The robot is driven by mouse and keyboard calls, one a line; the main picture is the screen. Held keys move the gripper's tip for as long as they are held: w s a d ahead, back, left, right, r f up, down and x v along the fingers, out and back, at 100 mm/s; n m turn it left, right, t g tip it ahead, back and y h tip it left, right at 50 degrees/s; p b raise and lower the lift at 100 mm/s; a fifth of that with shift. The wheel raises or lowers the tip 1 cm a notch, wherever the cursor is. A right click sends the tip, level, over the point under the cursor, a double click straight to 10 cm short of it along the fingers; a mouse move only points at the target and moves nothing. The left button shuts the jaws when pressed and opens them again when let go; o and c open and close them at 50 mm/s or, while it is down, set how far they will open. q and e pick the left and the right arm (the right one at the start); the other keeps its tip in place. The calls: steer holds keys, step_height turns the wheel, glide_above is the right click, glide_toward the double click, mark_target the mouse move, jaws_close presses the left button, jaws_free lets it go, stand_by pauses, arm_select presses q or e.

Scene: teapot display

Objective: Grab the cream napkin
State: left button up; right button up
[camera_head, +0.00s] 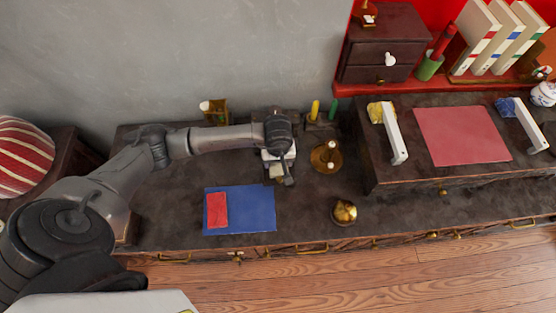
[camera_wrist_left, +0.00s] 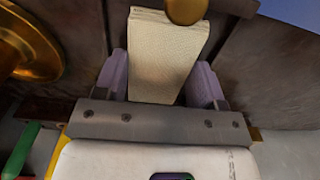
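The cream napkin (camera_wrist_left: 165,55) is a pale, textured, folded block in the left wrist view. It lies between the two purple fingers of my left gripper (camera_wrist_left: 157,82), with one finger close along each side. I cannot tell whether the fingers press on it. In the head view my left gripper (camera_head: 278,166) is low over the back of the dark desk, and the wrist covers most of the napkin's place. My right gripper is not in view.
A brass candle dish (camera_head: 326,157) stands just right of the gripper. A brass bell-like piece (camera_head: 344,212) is nearer the front. A blue mat (camera_head: 252,209) with a red cloth (camera_head: 217,210) lies at front left. Green and yellow candles (camera_head: 333,108) stand behind.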

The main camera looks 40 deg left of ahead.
arm_select(q)
steer(key=c, duration=0.4)
steer(key=shift+o, duration=0.2)
steer(key=shift+r, duration=0.1)
